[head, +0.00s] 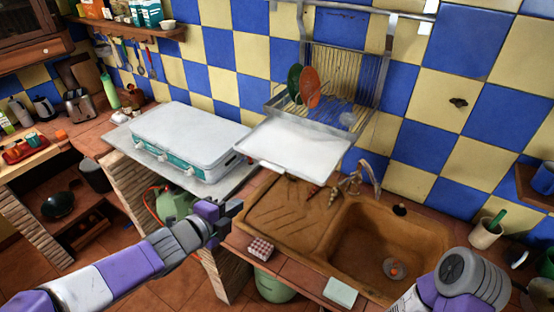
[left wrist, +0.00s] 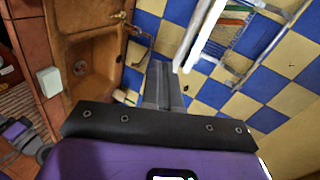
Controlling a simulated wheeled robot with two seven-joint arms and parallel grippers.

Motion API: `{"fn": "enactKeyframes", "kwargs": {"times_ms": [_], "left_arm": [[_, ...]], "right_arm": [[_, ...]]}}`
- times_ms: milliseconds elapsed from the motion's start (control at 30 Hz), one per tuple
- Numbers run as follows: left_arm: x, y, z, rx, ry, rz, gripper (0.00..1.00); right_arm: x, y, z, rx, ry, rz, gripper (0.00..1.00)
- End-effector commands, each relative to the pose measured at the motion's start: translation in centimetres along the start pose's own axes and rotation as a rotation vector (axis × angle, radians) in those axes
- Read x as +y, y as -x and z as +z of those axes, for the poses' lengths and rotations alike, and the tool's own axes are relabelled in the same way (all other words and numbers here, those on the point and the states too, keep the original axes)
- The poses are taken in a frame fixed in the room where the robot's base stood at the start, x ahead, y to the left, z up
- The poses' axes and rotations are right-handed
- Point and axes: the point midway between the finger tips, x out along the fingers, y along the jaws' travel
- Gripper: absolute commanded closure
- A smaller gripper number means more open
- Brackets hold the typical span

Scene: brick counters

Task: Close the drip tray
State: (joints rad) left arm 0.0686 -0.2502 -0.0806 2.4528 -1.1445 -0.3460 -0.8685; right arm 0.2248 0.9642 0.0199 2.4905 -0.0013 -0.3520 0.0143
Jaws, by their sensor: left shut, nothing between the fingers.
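The drip tray (head: 293,146) is a flat white tray with a metal rim. It sticks out toward me from under the wall-mounted dish rack (head: 345,75), above the left part of the sink. My left gripper (head: 237,206) is shut and empty. In the head view it appears lower and to the left of the tray, apart from it. In the left wrist view my shut fingers (left wrist: 165,86) point up the picture, and a bright white edge (left wrist: 207,32), likely the tray's, shows beyond them. My right arm enters at the lower right, but its gripper is not visible.
A stove with a closed white lid (head: 190,135) stands left of the tray. A brown sink (head: 385,240) lies below right, with a tap (head: 370,175). A green plate (head: 294,82) and an orange plate (head: 310,88) stand in the rack. A checkered box (head: 261,248) sits on the front counter.

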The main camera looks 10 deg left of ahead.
Motion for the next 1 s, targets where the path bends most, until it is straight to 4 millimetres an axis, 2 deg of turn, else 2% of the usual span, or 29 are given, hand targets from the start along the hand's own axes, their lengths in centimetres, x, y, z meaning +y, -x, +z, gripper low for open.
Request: {"fn": "enactKeyframes", "kwargs": {"times_ms": [33,100,267,533,800,1000], "left_arm": [[-1.3,0.9,-0.1,-0.004,-0.051,-0.024,1.00],[-2.0,1.6,-0.1,-0.007,-0.100,-0.041,1.00],[-2.2,1.1,-0.1,-0.008,-0.132,-0.048,1.00],[-2.1,-3.9,-0.1,-0.004,-0.126,-0.046,1.00],[-2.8,-9.1,-0.1,-0.005,-0.125,-0.047,1.00],[-3.9,-11.3,-0.3,-0.005,-0.126,-0.048,1.00]], "right_arm": [[-0.1,0.4,0.0,0.000,0.000,0.000,0.57],[-0.2,0.5,0.0,0.000,0.000,0.000,0.57],[0.0,0.0,0.0,-0.001,0.000,0.000,0.57],[0.9,-2.3,-0.1,-0.001,0.000,0.000,0.57],[1.4,-3.8,-0.1,-0.001,0.000,0.000,0.57],[1.4,-3.9,-0.1,0.000,0.000,0.000,0.57]]}}
